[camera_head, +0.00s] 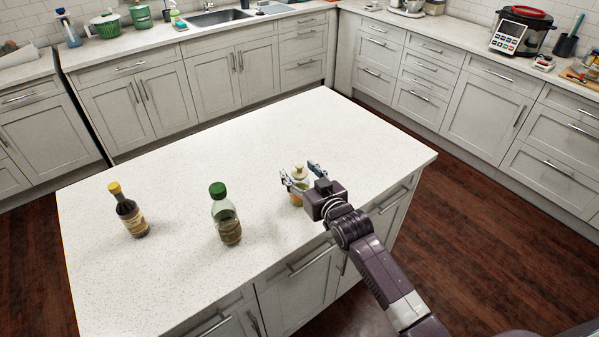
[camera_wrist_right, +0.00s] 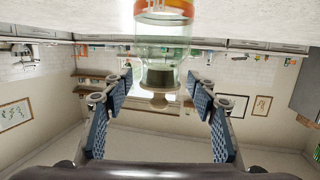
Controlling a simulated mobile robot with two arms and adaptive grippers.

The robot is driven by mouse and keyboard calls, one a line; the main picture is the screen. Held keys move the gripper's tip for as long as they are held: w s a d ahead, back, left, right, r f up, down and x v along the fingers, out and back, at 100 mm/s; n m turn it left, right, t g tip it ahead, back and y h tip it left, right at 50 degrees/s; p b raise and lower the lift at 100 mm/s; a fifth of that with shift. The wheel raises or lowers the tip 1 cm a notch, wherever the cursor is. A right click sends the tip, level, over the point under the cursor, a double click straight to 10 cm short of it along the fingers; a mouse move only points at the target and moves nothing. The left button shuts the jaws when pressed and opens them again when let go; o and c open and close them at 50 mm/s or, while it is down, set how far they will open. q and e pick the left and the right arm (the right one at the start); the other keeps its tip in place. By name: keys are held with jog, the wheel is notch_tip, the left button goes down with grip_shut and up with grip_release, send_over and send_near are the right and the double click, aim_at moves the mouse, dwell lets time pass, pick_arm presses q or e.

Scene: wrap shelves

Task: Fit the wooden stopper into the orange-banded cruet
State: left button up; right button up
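The orange-banded cruet (camera_head: 297,194) stands on the island at its right part, partly hidden by my right gripper. Upside down in the right wrist view, its clear glass body with the orange band (camera_wrist_right: 165,10) is at the top. The wooden stopper (camera_head: 299,172) is at the cruet's mouth, in line with the neck. In the wrist view the stopper (camera_wrist_right: 160,78) appears to sit in the neck, knob outward; how deep is unclear. My right gripper (camera_head: 303,174) is open, its fingers on either side of the stopper with gaps. My left gripper is not in view.
On the island, a green-capped bottle (camera_head: 226,214) stands left of the cruet and a dark yellow-capped bottle (camera_head: 129,211) farther left. The island top (camera_head: 250,140) behind them is clear. Counters with a sink and a cooker line the walls.

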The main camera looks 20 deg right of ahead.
jog(key=shift+s, duration=0.1)
jog(key=v, duration=1.2)
jog(key=shift+f, duration=0.1)
